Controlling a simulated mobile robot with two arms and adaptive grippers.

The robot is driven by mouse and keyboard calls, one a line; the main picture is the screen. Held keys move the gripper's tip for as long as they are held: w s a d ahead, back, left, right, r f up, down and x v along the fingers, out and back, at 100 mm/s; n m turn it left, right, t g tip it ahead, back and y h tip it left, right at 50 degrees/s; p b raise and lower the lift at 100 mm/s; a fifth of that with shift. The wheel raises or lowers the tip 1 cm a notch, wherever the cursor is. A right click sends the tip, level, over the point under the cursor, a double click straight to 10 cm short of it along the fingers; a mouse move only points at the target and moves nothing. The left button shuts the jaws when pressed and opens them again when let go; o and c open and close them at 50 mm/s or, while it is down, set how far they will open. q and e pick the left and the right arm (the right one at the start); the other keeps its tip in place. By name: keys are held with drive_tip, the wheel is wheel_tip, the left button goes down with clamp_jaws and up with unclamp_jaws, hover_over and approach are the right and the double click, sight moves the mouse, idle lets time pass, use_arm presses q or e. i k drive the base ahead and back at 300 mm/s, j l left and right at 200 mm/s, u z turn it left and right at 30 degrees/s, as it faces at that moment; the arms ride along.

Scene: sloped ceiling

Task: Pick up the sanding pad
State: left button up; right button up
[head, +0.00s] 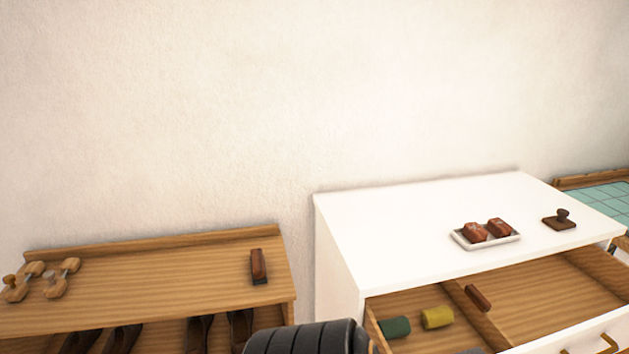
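No single thing is clearly marked as the sanding pad. A flat brown pad with a dark knob handle (560,219) lies on the right of the white dresser top and may be it. A small reddish-brown block (478,297) rests on the divider inside the open drawer. A brown block with a dark lower end (258,266) stands at the right of the wooden shelf top. Neither of my grippers is in view; only a dark ribbed part of mine shows at the bottom edge.
The white dresser (400,225) has an open drawer (560,295) holding a green roll (395,327) and a yellow roll (437,317). A white tray (487,241) carries brown pieces. The wooden shelf (150,285) holds wooden shoe trees (62,278), with dark shoes below.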

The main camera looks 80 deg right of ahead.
sight(560, 222)
drive_tip(key=z, duration=4.2)
